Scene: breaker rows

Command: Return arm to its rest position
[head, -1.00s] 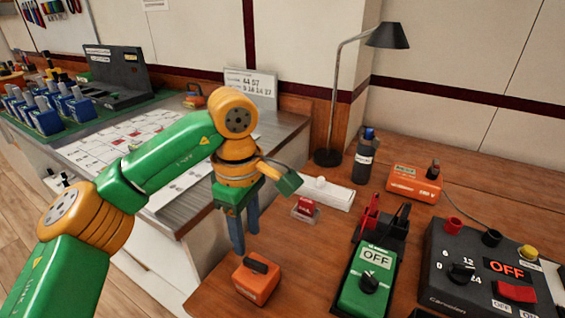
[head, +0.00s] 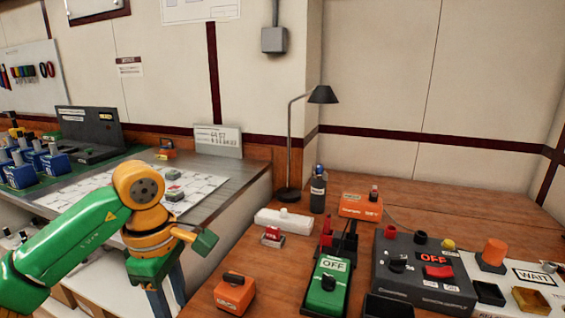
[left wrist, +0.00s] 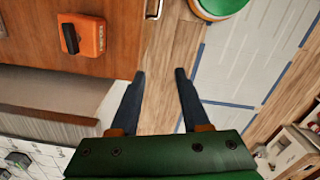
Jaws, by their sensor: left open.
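My left arm, green and orange, comes in from the left in the head view. Its gripper (head: 167,294) points down beside the left edge of the wooden table (head: 208,268), left of the orange box with a black handle (head: 235,293). In the left wrist view the two dark fingers (left wrist: 160,76) are apart with nothing between them, and wooden floor shows beyond. The orange box (left wrist: 83,37) is up and left of the fingers there, apart from them. My right gripper does not show.
The grey counter (head: 228,183) stands left of the table with a marked sheet on it. The table holds a green OFF box (head: 326,287), a dark control box (head: 420,272), a lamp (head: 290,150) and a bottle (head: 318,190).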

